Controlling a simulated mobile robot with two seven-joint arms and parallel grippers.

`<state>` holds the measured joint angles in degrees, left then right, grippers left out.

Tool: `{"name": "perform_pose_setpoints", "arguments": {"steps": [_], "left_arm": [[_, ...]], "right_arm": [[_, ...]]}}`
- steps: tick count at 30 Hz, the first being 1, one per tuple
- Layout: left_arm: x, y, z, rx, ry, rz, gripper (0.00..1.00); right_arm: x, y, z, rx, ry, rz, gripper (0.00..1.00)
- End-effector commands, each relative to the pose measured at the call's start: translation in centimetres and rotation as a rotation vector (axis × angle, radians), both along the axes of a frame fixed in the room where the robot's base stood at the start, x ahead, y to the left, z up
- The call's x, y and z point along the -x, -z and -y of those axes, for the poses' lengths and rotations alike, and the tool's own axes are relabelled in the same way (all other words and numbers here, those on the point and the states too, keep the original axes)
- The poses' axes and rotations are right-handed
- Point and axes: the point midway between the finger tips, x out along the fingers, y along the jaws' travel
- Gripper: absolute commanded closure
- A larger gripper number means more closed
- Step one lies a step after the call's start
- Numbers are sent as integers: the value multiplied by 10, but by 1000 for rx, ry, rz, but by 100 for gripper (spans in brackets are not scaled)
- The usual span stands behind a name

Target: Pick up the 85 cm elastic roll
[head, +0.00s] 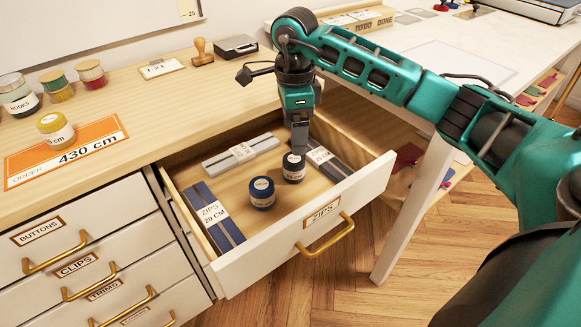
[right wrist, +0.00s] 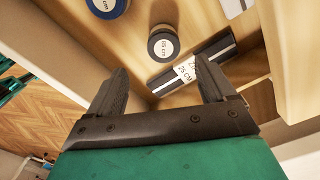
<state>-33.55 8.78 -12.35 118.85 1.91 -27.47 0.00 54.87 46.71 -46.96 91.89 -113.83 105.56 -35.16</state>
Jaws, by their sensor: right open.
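The open zips drawer (head: 335,220) holds two small rolls. A dark, nearly black roll (head: 293,167) with a white top label stands upright on the drawer floor; in the right wrist view (right wrist: 163,43) its label seems to read 85 cm. A blue roll (head: 262,192) stands to its left and nearer the drawer front; the right wrist view cuts it off at the top (right wrist: 107,6). My right gripper (head: 300,145) points down into the drawer, just above and behind the dark roll. In the right wrist view its fingers (right wrist: 160,82) are apart and empty. My left gripper is out of view.
Zip packs lie around the rolls: dark blue at left (head: 212,217), grey at back (head: 240,154), black at right (head: 327,158). Drawer walls are close on the right. On the counter, a yellow roll (head: 55,130) sits on an orange 430 cm order card (head: 85,152).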

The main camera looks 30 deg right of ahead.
Motion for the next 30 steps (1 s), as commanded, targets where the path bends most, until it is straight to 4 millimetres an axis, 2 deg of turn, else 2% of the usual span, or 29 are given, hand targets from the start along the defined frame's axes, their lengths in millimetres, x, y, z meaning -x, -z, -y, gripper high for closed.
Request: {"name": "perform_pose_setpoints", "arguments": {"steps": [1,6,14,22,30], "left_arm": [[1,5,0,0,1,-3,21],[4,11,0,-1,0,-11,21],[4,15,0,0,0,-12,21],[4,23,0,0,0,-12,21],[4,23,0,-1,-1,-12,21]], "right_arm": [[1,13,-1,-2,0,-5,17],[0,38,-1,-4,-1,-3,17],[-1,54,0,-5,0,-1,17],[-4,93,2,-6,0,-2,17],[-5,97,3,-5,-1,1,17]]}}
